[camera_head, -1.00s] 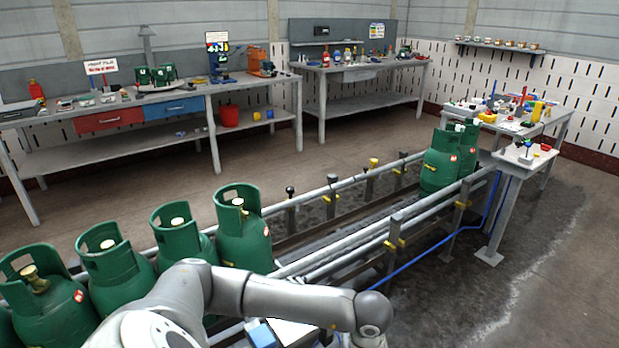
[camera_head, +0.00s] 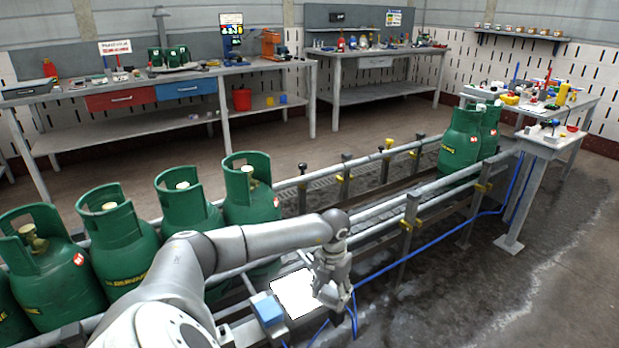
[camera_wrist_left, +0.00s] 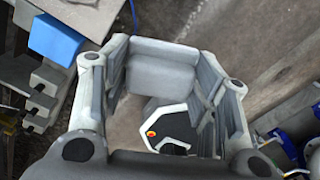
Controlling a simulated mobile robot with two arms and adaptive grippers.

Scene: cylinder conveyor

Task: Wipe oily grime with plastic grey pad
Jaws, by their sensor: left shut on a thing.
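My left gripper (camera_head: 333,292) hangs pointing down at the front of the conveyor, beside a bright white panel (camera_head: 294,291). In the left wrist view its fingers (camera_wrist_left: 160,95) close around a grey block with rounded edges (camera_wrist_left: 162,65), which looks like the grey pad. In the head view the pad cannot be made out under the fingers. A white-edged dark shape with an orange spot (camera_wrist_left: 170,135) shows between the fingers; I cannot tell what it is. I cannot make out oily grime with certainty. My right gripper is not in view.
A blue block (camera_head: 267,308) sits left of the white panel. Green gas cylinders (camera_head: 112,240) line the conveyor rails (camera_head: 405,225) at left, and more stand at its far end (camera_head: 460,142). A blue hose (camera_head: 430,238) runs along the near side. Cluttered workbenches stand behind.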

